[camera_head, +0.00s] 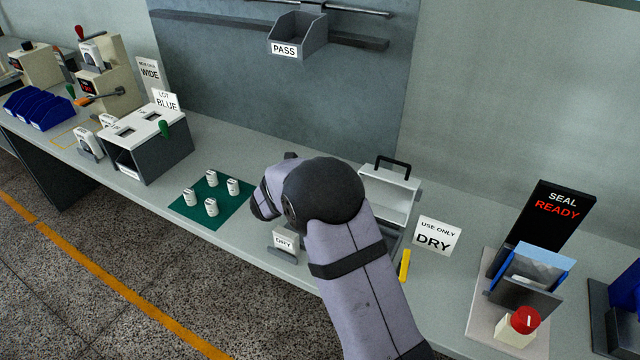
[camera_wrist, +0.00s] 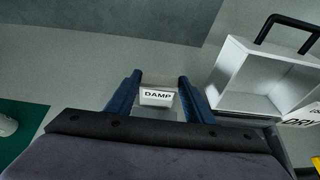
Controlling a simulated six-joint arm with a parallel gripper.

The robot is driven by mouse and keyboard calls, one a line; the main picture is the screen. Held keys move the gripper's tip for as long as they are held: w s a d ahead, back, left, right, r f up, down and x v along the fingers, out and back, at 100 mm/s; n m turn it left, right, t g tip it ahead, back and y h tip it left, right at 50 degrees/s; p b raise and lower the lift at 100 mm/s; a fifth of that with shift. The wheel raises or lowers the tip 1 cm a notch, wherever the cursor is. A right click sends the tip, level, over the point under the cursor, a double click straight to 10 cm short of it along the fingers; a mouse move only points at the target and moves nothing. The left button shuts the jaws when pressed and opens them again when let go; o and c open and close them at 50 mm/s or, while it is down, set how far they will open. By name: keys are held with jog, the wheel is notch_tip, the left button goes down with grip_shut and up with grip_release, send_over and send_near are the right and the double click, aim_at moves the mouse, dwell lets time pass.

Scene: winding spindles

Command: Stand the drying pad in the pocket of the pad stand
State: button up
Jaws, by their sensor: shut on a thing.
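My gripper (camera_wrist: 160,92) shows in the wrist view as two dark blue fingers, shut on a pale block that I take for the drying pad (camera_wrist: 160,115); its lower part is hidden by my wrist. A white face marked DAMP (camera_wrist: 157,95) shows between the fingertips; I cannot tell whether it belongs to the held block or to something behind. In the head view my dark wrist hides the fingers. A small grey stand (camera_head: 283,255) with a white face marked DRY (camera_head: 284,241) is at the bench's front edge, left of my arm; I take it for the pad stand.
A white open box with a black handle (camera_head: 391,192) stands right of my wrist, beside a USE ONLY DRY sign (camera_head: 436,236). A green mat (camera_head: 190,211) with several white spools lies to the left. A yellow bar (camera_head: 405,265) is close to my arm's right side.

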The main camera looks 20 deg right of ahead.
jog(key=shift+f+b, duration=0.4)
jog(key=shift+f, duration=0.15)
jog(key=o, duration=1.1)
jog(key=shift+o, duration=0.2)
jog(key=shift+b+v, duration=0.45)
jog(key=shift+v, duration=3.25)
